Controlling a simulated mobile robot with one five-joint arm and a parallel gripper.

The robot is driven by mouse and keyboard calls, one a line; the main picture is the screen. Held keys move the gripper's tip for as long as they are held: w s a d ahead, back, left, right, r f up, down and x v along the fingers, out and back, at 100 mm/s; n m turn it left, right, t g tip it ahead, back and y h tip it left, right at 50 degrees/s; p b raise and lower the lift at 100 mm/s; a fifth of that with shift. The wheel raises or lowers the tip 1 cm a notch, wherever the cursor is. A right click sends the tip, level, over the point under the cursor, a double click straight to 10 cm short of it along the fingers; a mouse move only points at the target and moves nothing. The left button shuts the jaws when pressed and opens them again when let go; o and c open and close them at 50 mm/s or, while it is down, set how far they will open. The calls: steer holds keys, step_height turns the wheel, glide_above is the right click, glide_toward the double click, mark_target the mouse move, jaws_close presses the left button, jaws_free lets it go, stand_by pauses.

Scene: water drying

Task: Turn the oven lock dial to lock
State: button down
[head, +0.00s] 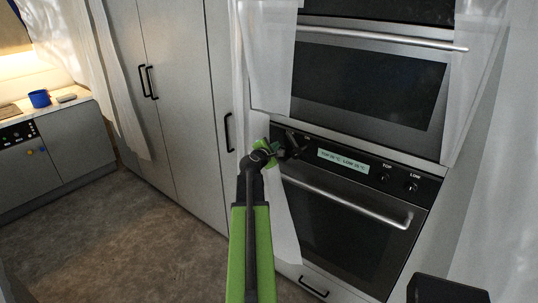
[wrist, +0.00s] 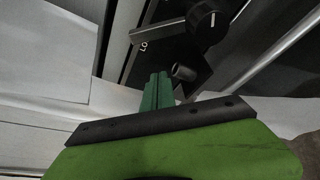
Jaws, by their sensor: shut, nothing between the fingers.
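In the wrist view my green gripper fingers (wrist: 157,92) are together and empty, close to the panel. A round black dial (wrist: 208,24) with a white pointer line shows beyond them, with white letters starting "LO" beside it. I cannot tell whether the fingers touch any dial part. A short dark cylinder (wrist: 184,72) is right beside the fingertips.
A long steel oven handle (head: 350,196) runs below the panel, and another handle (head: 385,38) is above. White sheeting (head: 268,60) hangs at the oven's left side. Tall grey cabinets (head: 180,80) stand to the left. The floor at left is clear.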

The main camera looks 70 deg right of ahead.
mark_target(296, 143)
steer(key=shift+x, duration=1.25)
steer(key=s+r+p, duration=0.1)
steer(key=s+a+r+p, duration=0.1)
steer(key=s, duration=0.1)
steer(key=shift+a+r+p, duration=0.2)
steer(key=shift+r+p, duration=0.1)
steer(key=shift+r, duration=0.05)
